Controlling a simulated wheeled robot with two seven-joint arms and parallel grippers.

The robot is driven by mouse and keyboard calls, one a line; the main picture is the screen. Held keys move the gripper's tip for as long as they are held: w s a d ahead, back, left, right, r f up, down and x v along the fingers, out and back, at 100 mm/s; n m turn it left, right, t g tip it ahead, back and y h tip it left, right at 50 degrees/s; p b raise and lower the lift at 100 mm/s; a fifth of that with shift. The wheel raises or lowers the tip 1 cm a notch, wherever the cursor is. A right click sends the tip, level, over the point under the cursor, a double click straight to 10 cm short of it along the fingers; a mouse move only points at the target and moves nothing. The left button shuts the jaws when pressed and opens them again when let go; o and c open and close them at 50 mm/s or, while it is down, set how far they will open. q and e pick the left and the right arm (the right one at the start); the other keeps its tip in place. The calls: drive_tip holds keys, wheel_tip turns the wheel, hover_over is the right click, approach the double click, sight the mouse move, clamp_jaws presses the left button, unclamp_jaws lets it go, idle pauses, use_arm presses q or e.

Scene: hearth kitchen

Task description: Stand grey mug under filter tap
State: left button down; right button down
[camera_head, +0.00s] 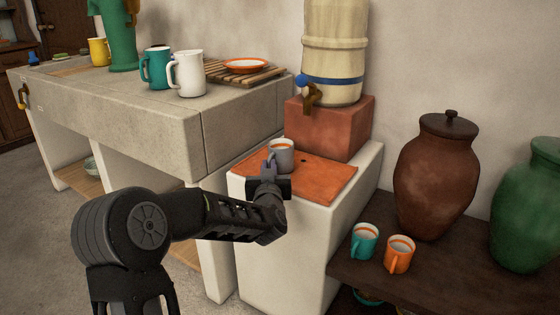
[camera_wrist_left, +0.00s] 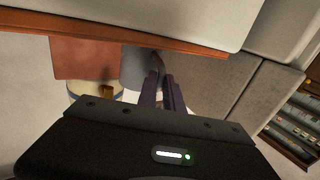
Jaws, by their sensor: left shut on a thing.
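The grey mug (camera_head: 284,158), with an orange band inside its rim, is upright at the back left of the orange slab (camera_head: 325,180). I cannot tell for sure whether its base touches the slab. My left gripper (camera_head: 269,168) is shut on the mug's handle side. The wrist view, which looks upside down, shows the mug (camera_wrist_left: 135,68) just beyond the fingers (camera_wrist_left: 161,88). The filter's tap (camera_head: 311,96) is on the cream barrel (camera_head: 334,50), above and to the right of the mug. My right gripper is not in view.
A red block (camera_head: 329,126) carries the barrel behind the slab. The stone counter (camera_head: 160,130) at left holds teal (camera_head: 156,67) and white (camera_head: 188,73) vessels. Teal (camera_head: 364,241) and orange (camera_head: 399,254) mugs stand on a lower dark shelf. The slab's right part is clear.

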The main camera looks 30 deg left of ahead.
use_arm(q)
drive_tip(key=shift+r, duration=0.1)
idle(0.8)
